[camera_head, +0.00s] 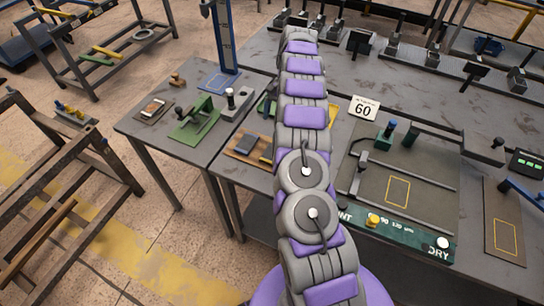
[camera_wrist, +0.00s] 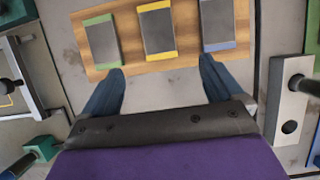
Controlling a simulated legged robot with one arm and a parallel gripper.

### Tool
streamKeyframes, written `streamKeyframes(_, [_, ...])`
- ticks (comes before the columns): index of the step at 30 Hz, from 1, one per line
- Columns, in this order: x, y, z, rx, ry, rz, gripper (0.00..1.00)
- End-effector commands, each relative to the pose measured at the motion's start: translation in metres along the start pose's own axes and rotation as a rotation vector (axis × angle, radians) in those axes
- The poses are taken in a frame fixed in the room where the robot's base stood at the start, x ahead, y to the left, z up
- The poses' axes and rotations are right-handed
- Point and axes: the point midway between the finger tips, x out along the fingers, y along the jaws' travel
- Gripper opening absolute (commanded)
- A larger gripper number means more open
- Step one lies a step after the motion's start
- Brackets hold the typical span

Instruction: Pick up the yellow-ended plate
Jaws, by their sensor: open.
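The yellow-ended plate (camera_wrist: 156,30) is a dark grey plate with yellow strips at both ends. In the wrist view it lies in the middle of a wooden board (camera_wrist: 188,57), between a green-ended plate (camera_wrist: 102,42) and a blue-ended plate (camera_wrist: 217,24). My gripper (camera_wrist: 162,66) is open and empty. Its two blue fingers are spread wide, with their tips near the board's lower edge in the picture, and the yellow-ended plate shows beyond the gap between them. In the head view the board (camera_head: 233,150) is partly hidden behind my arm, and my gripper cannot be made out there.
In the wrist view a light block with a dark hole (camera_wrist: 289,115) stands right of the fingers, and a green block (camera_wrist: 40,148) is at lower left. In the head view a green clamp fixture (camera_head: 197,120) and a "60" sign (camera_head: 363,109) stand on the benches.

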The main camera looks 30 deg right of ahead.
Motion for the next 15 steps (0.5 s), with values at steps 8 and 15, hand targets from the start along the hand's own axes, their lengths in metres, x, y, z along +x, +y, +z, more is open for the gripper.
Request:
streamKeyframes(8, [0.038,0.0,0.001,0.0,-0.007,0.002,0.94])
streamKeyframes(15, [0.067,0.0,0.001,0.001,-0.004,0.002,0.94])
